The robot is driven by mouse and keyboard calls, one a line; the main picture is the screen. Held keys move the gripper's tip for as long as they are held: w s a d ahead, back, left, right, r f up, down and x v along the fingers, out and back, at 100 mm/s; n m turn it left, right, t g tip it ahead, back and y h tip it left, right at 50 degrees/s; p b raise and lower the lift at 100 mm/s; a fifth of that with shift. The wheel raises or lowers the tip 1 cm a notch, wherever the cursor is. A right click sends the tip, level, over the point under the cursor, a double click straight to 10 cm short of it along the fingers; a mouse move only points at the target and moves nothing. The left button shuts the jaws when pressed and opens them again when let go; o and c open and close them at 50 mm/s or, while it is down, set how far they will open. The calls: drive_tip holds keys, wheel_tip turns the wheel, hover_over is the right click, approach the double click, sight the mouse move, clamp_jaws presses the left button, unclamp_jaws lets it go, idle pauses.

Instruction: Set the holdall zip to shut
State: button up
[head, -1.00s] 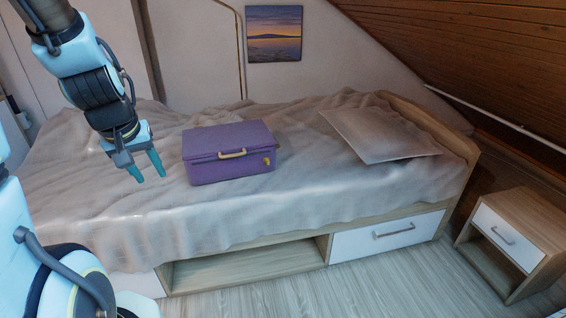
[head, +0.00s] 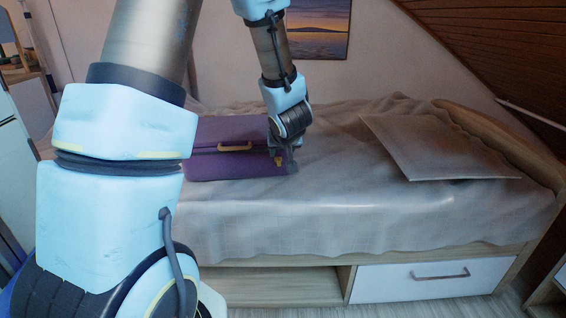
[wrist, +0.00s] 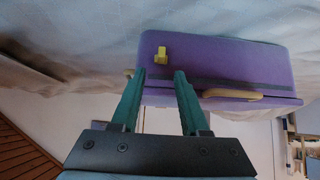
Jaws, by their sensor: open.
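The purple holdall (head: 222,165) lies on the bed with its lid down. A tan handle (head: 234,146) is on its front. A small yellow zip tab (head: 279,161) is near the right end of the front; it also shows in the wrist view (wrist: 161,54). My gripper (head: 285,158) is at the holdall's front right corner, close to the tab. In the wrist view my gripper (wrist: 158,74) is open and empty, with the tab just beyond and between the fingertips. I cannot tell whether a finger touches the holdall.
The holdall rests on a rumpled grey bedspread (head: 350,215). A flat pillow (head: 440,150) lies to the right, with bare bedspread between. A drawer (head: 430,278) is in the bed's base. My arm hides the left of the bed in the head view.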

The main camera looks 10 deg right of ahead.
sight(279, 160)
drive_tip(key=b+x, duration=0.1)
drive_tip(key=x, duration=0.6)
drive_tip(key=shift+a, duration=0.1)
clamp_jaws()
idle(1.2)
